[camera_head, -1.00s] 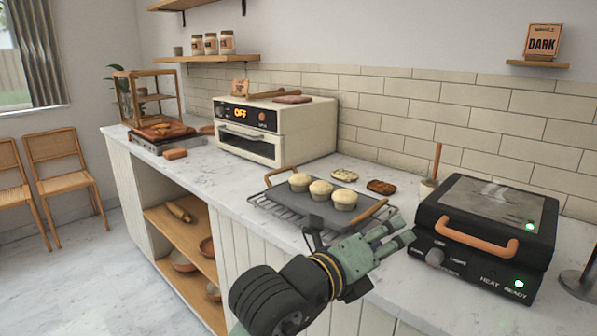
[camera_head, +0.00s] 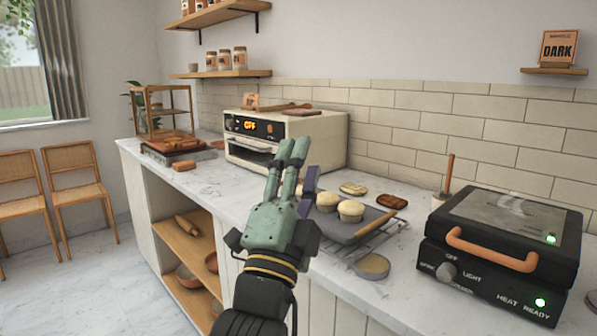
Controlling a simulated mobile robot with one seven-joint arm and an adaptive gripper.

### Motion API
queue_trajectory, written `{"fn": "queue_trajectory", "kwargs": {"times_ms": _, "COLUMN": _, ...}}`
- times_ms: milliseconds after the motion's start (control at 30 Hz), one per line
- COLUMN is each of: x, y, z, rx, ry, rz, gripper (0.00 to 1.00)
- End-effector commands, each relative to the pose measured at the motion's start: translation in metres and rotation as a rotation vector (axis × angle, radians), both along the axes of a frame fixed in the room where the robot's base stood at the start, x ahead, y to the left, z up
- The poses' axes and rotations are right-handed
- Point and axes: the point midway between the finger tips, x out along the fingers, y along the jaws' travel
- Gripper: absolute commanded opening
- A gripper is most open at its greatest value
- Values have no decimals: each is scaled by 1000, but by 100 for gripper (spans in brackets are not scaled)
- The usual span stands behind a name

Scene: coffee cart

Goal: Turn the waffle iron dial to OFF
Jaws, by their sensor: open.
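The black waffle iron (camera_head: 480,285) stands closed on the counter at the right, with an orange handle (camera_head: 490,250) across its front. Its grey dial (camera_head: 446,272) is on the left of the front face, with OFF and LIGHT printed around it. I cannot make out where the dial points. Green lights glow by HEAT READY and on the lid. My green gripper (camera_head: 292,147) is open and empty, pointing up and away over the counter's front edge, well left of the dial and not touching it. It hides part of the muffin rack.
A rack (camera_head: 384,232) with muffins stands between my gripper and the waffle iron. A cream toaster oven (camera_head: 330,145) stands behind. A DARK sign (camera_head: 559,48) sits on the wall shelf.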

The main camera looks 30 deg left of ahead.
Motion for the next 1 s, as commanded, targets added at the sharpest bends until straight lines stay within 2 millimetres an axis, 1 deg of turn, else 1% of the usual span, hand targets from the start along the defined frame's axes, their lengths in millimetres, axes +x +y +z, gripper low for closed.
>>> {"fn": "queue_trajectory", "kwargs": {"times_ms": 100, "x": -10, "y": 8, "z": 3, "rx": -37, "ry": -49, "rz": 7, "gripper": 44}}
{"fn": "queue_trajectory", "kwargs": {"times_ms": 233, "x": -15, "y": 12, "z": 7, "rx": -56, "ry": -76, "rz": 9, "gripper": 44}}
{"fn": "queue_trajectory", "kwargs": {"times_ms": 767, "x": -14, "y": 11, "z": 6, "rx": -56, "ry": -70, "rz": 7, "gripper": 44}}
{"fn": "queue_trajectory", "kwargs": {"times_ms": 867, "x": 5, "y": 0, "z": -5, "rx": -15, "ry": 19, "rz": -20, "gripper": 44}}
{"fn": "queue_trajectory", "kwargs": {"times_ms": 967, "x": 39, "y": -33, "z": -34, "rx": 116, "ry": 209, "rz": -95, "gripper": 44}}
{"fn": "queue_trajectory", "kwargs": {"times_ms": 1000, "x": 52, "y": -52, "z": -51, "rx": 198, "ry": 297, "rz": -141, "gripper": 44}}
